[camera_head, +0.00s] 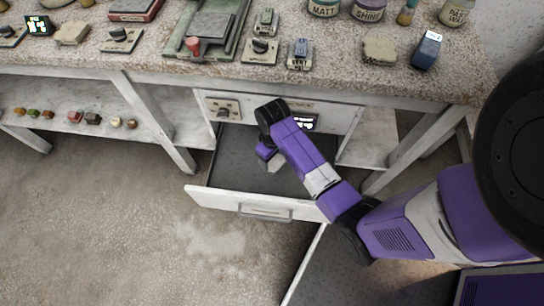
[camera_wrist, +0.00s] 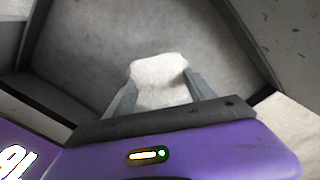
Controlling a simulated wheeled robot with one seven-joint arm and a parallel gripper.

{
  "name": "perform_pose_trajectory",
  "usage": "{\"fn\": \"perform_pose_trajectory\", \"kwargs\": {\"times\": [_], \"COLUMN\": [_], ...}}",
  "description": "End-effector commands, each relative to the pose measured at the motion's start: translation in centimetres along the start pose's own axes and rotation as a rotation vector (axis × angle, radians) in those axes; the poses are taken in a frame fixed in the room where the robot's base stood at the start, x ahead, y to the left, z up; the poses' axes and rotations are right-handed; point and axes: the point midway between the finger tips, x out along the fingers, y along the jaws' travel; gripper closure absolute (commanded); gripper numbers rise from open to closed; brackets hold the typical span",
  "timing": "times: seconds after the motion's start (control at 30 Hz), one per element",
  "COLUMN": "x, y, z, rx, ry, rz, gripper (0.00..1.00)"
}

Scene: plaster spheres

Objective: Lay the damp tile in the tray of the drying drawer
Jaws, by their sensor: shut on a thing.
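The drying drawer (camera_head: 265,212) under the bench is pulled open, and its dark grey tray (camera_head: 230,160) shows in the head view. My gripper (camera_wrist: 160,84) is down inside the open drawer and is shut on a pale, rough-edged tile (camera_wrist: 158,73). In the wrist view the tile sits between the two grey fingers, in front of the grey tray floor. Whether the tile touches the floor, I cannot tell. In the head view my arm hides most of the gripper, and only a small pale patch shows below it.
The bench top (camera_head: 340,85) above holds several switch boxes, jars and a green press (camera_head: 207,35). A pale slab (camera_head: 379,52) lies at its right. A lower shelf (camera_head: 60,112) with small coloured pieces is at left. The drawer walls stand close around my gripper.

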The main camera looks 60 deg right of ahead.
Motion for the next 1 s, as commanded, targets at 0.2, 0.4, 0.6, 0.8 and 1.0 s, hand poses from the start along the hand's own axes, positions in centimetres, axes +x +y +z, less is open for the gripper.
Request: {"fn": "perform_pose_trajectory", "kwargs": {"times": [0.2,0.4,0.6,0.8,1.0], "x": [1.6,3.7,5.0,5.5,5.5], "y": [0.0,0.0,0.0,0.0,0.0], "z": [0.1,0.1,0.1,0.0,0.0], "rx": [-0.001,0.0,0.0,0.0,0.0], "ry": [-0.002,-0.002,-0.002,-0.001,-0.001], "rz": [0.001,0.001,0.001,0.001,0.001], "gripper": [0.81,0.81,0.81,0.81,0.81]}}
